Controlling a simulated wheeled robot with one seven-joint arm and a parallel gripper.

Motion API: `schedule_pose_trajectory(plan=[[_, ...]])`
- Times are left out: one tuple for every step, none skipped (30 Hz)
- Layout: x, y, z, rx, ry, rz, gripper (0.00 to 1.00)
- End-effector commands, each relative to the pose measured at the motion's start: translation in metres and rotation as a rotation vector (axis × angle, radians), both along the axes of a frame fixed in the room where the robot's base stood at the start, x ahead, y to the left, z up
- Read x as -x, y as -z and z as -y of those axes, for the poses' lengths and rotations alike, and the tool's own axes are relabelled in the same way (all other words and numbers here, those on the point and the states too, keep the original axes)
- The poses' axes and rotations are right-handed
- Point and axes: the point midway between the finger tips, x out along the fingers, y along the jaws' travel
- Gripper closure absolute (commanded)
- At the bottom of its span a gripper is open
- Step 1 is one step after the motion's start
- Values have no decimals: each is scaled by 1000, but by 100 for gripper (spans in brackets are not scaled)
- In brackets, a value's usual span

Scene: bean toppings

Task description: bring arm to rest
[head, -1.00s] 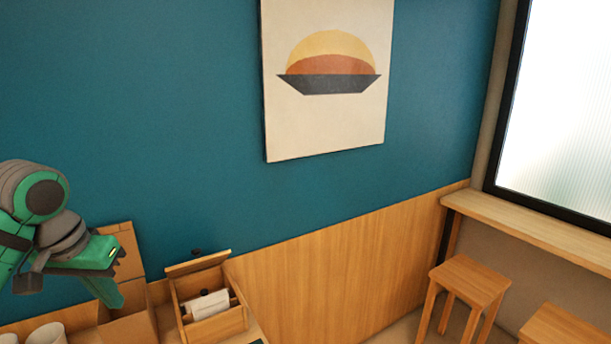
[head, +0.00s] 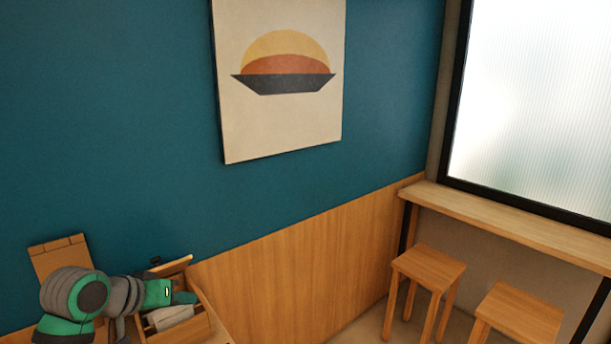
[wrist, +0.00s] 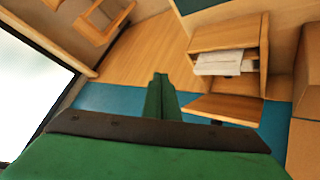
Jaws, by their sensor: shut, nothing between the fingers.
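My green and grey arm is at the lower left of the head view, in front of the counter items. My gripper (head: 184,297) points to the right, in front of the open wooden box in the picture. In the wrist view my gripper (wrist: 159,78) shows as green fingers closed together with nothing between them. The wooden box (head: 203,324) has its lid raised and white paper or cloth (head: 170,317) inside. The box (wrist: 228,38) also shows in the wrist view, to the right of the fingers and apart from them in the picture.
A brown box or bag (head: 60,256) stands behind my arm. Two wooden stools (head: 430,266) and a window ledge (head: 510,222) are at the right. A framed picture (head: 285,125) hangs on the teal wall. The space between counter and stools looks free.

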Motion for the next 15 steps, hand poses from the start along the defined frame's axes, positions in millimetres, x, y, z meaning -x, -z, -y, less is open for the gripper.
schedule_pose_trajectory(plan=[[-9,10,17,35,8,35,100],[-14,15,25,52,10,56,100],[-20,20,34,74,7,86,100],[-24,24,42,93,7,107,100],[-28,28,49,109,4,128,100],[-33,34,59,132,1,154,100],[-36,38,65,149,-3,174,100],[-39,42,73,166,-7,193,100],[-43,48,83,186,-12,217,100],[-46,52,90,202,-15,234,100],[-48,57,98,218,-20,251,100],[-50,63,109,239,-26,273,100],[-52,67,116,252,-33,289,100],[-53,72,123,268,-39,304,100],[-54,78,133,287,-48,323,100]])
